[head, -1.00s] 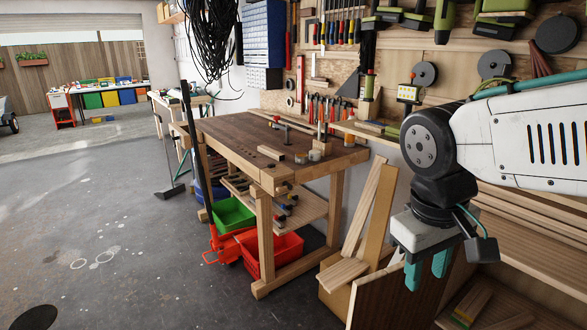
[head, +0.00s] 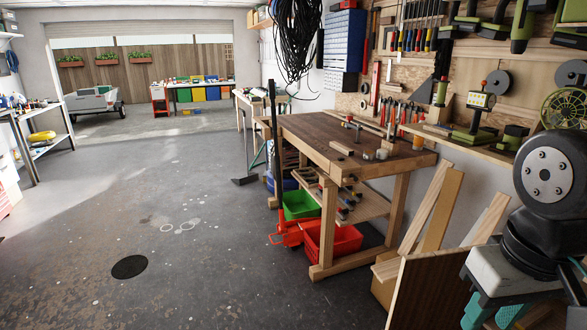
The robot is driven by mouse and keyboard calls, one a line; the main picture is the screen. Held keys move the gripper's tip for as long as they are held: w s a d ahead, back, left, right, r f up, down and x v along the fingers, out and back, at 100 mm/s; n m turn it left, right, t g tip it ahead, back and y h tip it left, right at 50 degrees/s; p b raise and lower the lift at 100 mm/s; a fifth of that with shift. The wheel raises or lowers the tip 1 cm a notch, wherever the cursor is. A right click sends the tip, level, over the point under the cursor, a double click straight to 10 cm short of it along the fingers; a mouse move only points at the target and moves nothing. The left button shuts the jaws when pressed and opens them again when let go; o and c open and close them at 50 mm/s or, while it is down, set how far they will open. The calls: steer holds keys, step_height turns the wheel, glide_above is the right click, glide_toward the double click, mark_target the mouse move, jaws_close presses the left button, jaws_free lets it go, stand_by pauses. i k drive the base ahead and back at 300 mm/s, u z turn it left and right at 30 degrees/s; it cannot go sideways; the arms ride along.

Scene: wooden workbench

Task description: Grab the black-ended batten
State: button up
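I cannot make out a batten with a black end. Several plain wooden boards (head: 428,212) lean upright in a box at the right end of the workbench (head: 345,140), and their lower ends are partly hidden. A small light wood block (head: 342,149) lies on the bench top. My gripper (head: 493,319) is at the lower right, in front of the leaning boards and well apart from the bench. Its teal fingers stand apart with nothing seen between them; their tips are cut off by the bottom edge.
A brown panel (head: 433,290) stands upright left of my gripper. A red crate (head: 340,243) and a green crate (head: 299,205) sit under the bench. A broom (head: 246,180) stands on the floor left of the bench. The grey floor (head: 170,250) at left is largely clear.

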mark_target(344, 149)
steer(key=u, duration=0.6)
steer(key=i, duration=3.65)
steer(key=z, duration=0.95)
steer(key=i, duration=0.45)
steer(key=z, duration=0.3)
